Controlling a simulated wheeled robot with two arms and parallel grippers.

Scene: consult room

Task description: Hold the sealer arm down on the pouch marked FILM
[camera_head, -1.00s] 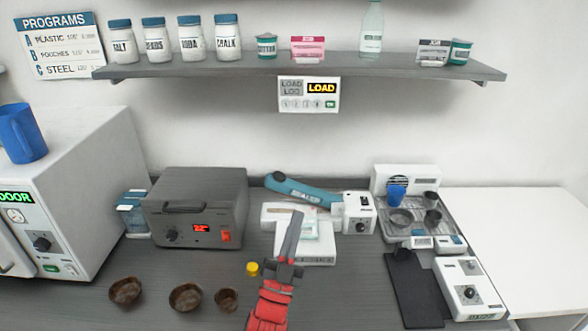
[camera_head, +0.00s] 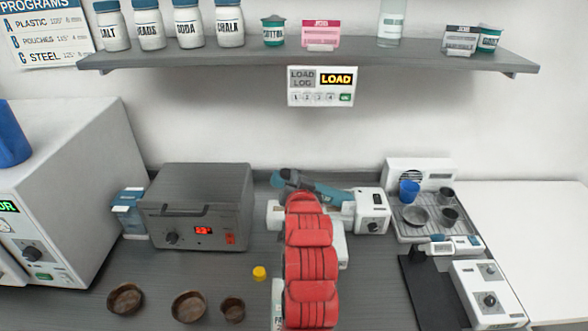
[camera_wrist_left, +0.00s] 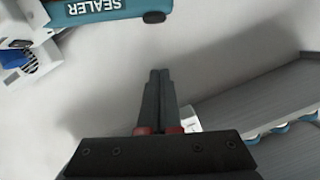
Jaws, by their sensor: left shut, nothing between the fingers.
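The sealer has a teal arm (camera_head: 325,190), which slants up to the left with its free end raised above the white base (camera_head: 340,252). A white control box (camera_head: 372,211) stands at its right end. The arm, lettered SEALER, also shows upside down in the left wrist view (camera_wrist_left: 100,10). My left gripper (camera_wrist_left: 160,75) is shut and empty, apart from the sealer arm in that view. In the head view my red forearm covers the sealer's middle and mostly hides the gripper. The pouch is hidden there and no FILM mark is readable. My right gripper is not in view.
A grey box with a red display (camera_head: 197,208) stands left of the sealer. Brown bowls (camera_head: 188,307) and a yellow cap (camera_head: 260,273) lie in front. A tray with cups (camera_head: 420,215) and a dark mat (camera_head: 425,290) are at right. A shelf (camera_head: 300,58) runs above.

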